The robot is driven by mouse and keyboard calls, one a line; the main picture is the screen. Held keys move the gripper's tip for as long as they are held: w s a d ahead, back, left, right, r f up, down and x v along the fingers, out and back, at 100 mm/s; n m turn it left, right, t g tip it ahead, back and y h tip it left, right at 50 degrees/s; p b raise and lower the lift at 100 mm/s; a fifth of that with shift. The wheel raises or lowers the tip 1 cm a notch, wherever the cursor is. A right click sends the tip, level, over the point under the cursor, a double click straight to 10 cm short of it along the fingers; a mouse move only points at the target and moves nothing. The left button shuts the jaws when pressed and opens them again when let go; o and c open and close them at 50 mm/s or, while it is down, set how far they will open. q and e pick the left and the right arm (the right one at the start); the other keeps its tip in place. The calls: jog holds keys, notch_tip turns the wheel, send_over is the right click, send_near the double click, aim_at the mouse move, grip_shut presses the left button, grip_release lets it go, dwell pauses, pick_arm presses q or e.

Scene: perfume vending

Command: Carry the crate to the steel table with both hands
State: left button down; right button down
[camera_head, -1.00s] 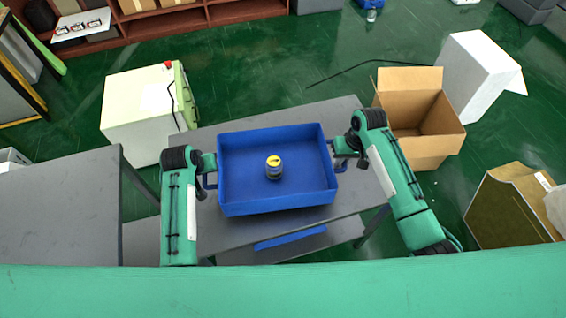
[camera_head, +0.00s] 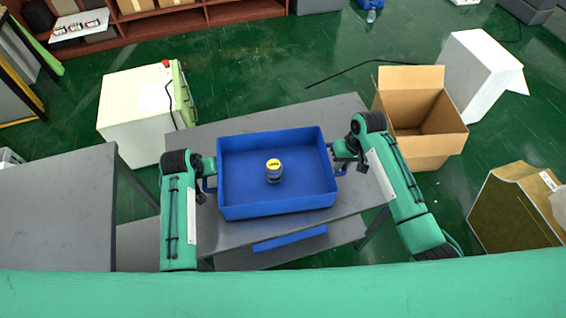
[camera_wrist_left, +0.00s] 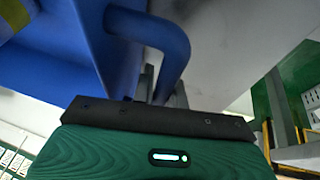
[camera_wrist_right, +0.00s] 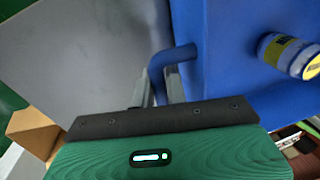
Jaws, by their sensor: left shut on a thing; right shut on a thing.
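The blue crate (camera_head: 240,205) is level in the middle of the head view, over a grey table (camera_head: 340,110); I cannot tell whether it touches the top. A small bottle with a yellow top (camera_head: 274,170) stands inside it. My left gripper (camera_head: 207,184) is shut on the crate's left handle, a blue loop (camera_wrist_left: 172,40) in the left wrist view. My right gripper (camera_head: 341,165) is shut on the right handle, which shows in the right wrist view (camera_wrist_right: 160,62). The fingertips are partly hidden behind the handles.
Another grey table (camera_head: 60,205) stands at the left. A white box (camera_head: 135,105) is behind the left arm. An open cardboard box (camera_head: 425,145) and a white block (camera_head: 478,85) stand at the right. A blue thing (camera_head: 290,238) lies on the lower shelf.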

pick_arm(q)
jog(key=shift+f+b, duration=0.6)
jog(key=shift+f, duration=0.1)
pick_arm(e)
jog(key=shift+f, duration=0.7)
pick_arm(q)
jog(key=c, duration=1.4)
grip_release()
jog(key=shift+r, duration=0.1)
pick_arm(e)
jog(key=c, duration=1.4)
grip_release()
jog(key=shift+r, duration=0.1)
jog(key=shift+r, duration=0.25)
pick_arm(q)
jog(key=v, duration=1.2)
pick_arm(e)
notch_tip(320, 180, up, 11)
jog(key=d, duration=0.2)
jog(key=shift+r, duration=0.15)
jog(key=shift+w+d, duration=0.1)
